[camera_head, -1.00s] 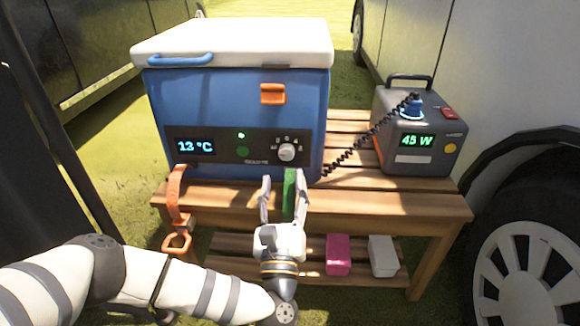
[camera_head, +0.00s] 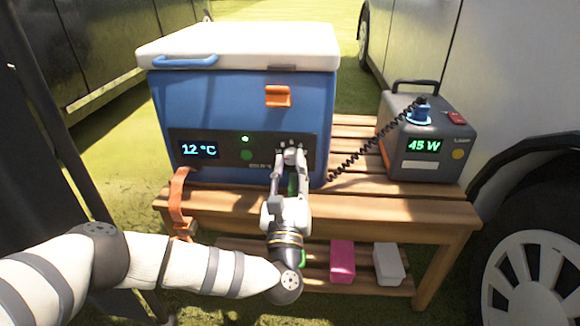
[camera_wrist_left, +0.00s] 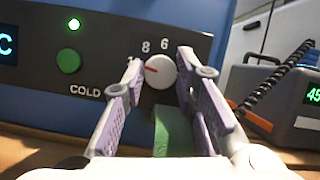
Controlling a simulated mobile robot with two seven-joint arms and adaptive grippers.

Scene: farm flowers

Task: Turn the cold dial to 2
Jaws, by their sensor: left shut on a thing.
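The cold dial is a white knob (camera_wrist_left: 160,71) on the dark front panel (camera_wrist_left: 40,50) of the blue cooler (camera_head: 235,105). In the left wrist view its red mark points left, and the printed 8 and 6 show above it; other numbers are hidden or cut off. My left gripper (camera_head: 290,151) reaches up to the panel from the front. Its fingers are shut on the knob, one on each side, as the left wrist view shows (camera_wrist_left: 160,75). In the head view the gripper hides most of the dial. My right gripper is not in view.
The cooler's display (camera_head: 198,150) reads 12 °C. A grey power box (camera_head: 425,140) showing 45 W stands right, with a coiled black cable (camera_head: 365,150) to the cooler. A green object (camera_wrist_left: 174,130) lies below the dial. Pink (camera_head: 342,262) and white (camera_head: 388,264) boxes sit on the lower shelf.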

